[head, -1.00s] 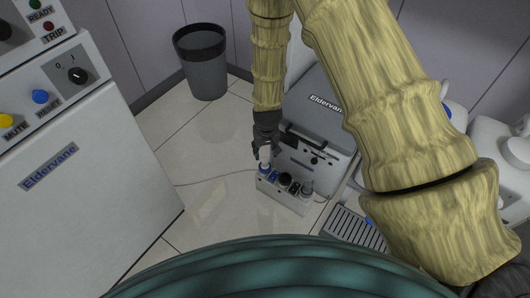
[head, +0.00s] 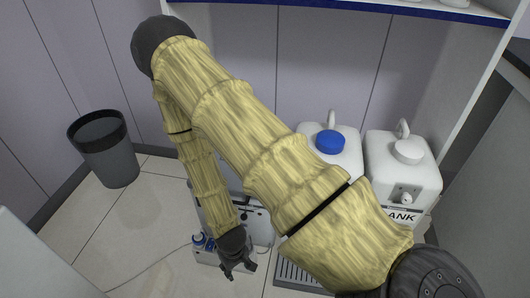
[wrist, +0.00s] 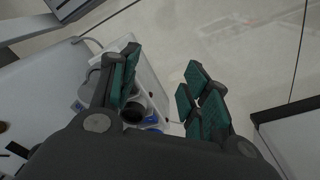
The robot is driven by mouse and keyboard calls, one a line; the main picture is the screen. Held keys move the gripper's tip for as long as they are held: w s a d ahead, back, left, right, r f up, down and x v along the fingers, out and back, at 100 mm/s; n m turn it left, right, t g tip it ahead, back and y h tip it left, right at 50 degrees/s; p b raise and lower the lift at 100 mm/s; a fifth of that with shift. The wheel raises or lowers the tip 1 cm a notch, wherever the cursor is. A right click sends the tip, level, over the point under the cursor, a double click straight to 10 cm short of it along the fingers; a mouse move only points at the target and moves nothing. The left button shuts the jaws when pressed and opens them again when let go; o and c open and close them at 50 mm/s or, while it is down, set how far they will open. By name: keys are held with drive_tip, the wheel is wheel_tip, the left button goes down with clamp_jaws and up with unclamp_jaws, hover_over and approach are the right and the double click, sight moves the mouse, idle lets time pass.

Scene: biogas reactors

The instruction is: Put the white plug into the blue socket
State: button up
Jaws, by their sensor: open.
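The white socket box (head: 208,257) stands on the floor, partly hidden behind my arm and gripper. The blue socket (head: 199,240) shows at its left end, with something pale at it. A pale piece with blue beside it (wrist: 79,104) also shows at the left of the box in the wrist view. I cannot make out whether this is the white plug or how it sits. My gripper (head: 238,271) is open at the box's right part. In the wrist view its fingers (wrist: 160,90) are spread, with no plug visible between them. A black round socket (wrist: 132,113) shows beside the left finger.
A grey case stands behind the box, mostly hidden by my arm. A drip grate (head: 297,273) lies to the right. White tanks, one with a blue cap (head: 330,141), stand at the back right. A dark bin (head: 104,148) stands at the left. Floor between is clear.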

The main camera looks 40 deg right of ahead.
drive_tip(key=s+f, duration=0.1)
drive_tip(key=s, duration=1.4)
drive_tip(key=shift+d+g, duration=0.2)
drive_tip(key=shift+g, duration=0.2)
wheel_tip(320, 180, up, 34)
drive_tip(key=p, duration=3.4)
